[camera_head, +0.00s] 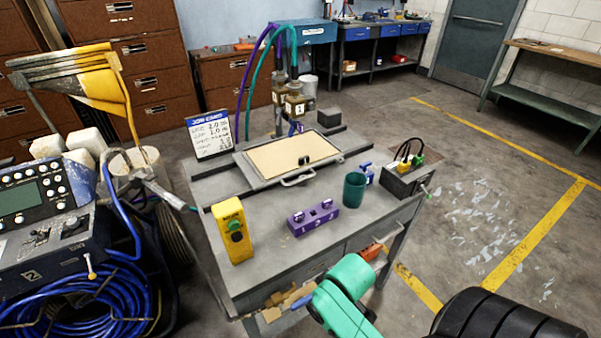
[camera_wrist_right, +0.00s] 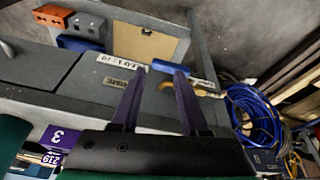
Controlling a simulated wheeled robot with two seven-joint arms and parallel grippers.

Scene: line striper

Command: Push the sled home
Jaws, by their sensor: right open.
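The sled, as far as I can tell, is the grey framed tray with a tan panel (camera_head: 268,157) on the workbench. A loop handle (camera_head: 298,178) is on its near edge, and a small black knob stands on the panel. The sled lies across dark rails, in front of a post with a nozzle block (camera_head: 293,103). In the right wrist view, my right gripper (camera_wrist_right: 157,74) has two purple fingers spread apart with nothing between them. The head view shows my teal right arm low in front of the bench, but no fingers. My left gripper is in neither view.
The bench also holds a yellow button box (camera_head: 232,232), a purple block (camera_head: 313,217), a green cup (camera_head: 354,189) and a grey box with cables (camera_head: 402,177). A cart with blue hose (camera_head: 65,305) stands left. Floor to the right is open.

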